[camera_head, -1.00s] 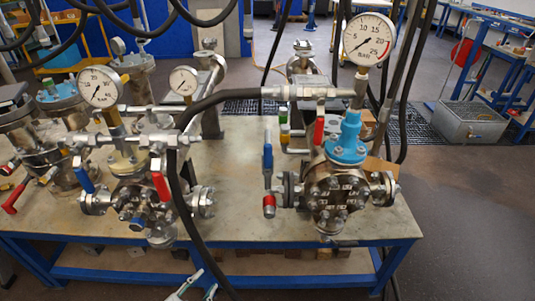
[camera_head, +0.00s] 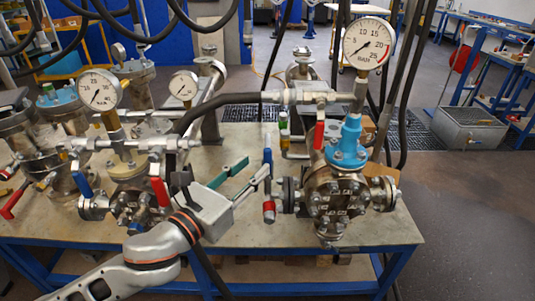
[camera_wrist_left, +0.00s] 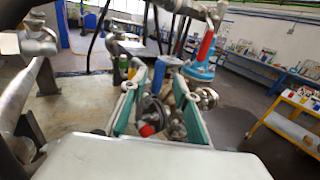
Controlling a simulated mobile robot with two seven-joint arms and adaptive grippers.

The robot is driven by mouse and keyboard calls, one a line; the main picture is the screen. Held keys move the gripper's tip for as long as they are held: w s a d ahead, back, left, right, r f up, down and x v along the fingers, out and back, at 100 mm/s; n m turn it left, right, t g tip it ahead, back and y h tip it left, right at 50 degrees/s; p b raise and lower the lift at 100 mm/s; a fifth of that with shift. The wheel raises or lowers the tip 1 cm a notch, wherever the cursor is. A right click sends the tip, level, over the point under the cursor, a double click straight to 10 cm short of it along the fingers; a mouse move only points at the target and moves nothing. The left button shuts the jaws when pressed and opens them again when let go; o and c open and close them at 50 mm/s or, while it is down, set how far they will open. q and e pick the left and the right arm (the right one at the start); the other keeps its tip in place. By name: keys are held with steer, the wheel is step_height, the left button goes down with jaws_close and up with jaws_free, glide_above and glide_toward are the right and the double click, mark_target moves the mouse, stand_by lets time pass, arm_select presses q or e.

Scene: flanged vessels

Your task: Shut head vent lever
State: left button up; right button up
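On the right-hand vessel (camera_head: 335,195), a red lever (camera_head: 319,135) hangs down from the pipe fitting beside the blue cap (camera_head: 349,140). A blue lever (camera_head: 267,160) hangs left of this vessel, with a red-handled valve part (camera_head: 269,210) below it. I cannot tell which is the head vent lever. My left gripper (camera_head: 258,168) is open, its green-padded fingers pointing at the blue lever from the left; contact is unclear. In the left wrist view, the open fingers (camera_wrist_left: 148,75) frame the vessel's side, and the red lever (camera_wrist_left: 207,45) shows to the right. My right gripper is out of view.
A pressure gauge (camera_head: 369,43) stands above the right vessel. A second vessel with red (camera_head: 159,191) and blue levers is close to my left wrist. A black hose (camera_head: 225,98) arches over between them. The bench top (camera_head: 385,230) is bare at front right.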

mark_target(265, 156)
arm_select(q)
steer(key=x, duration=0.7)
steer(key=shift+w+p, duration=0.1)
steer(key=shift+p, duration=0.25)
jaws_close()
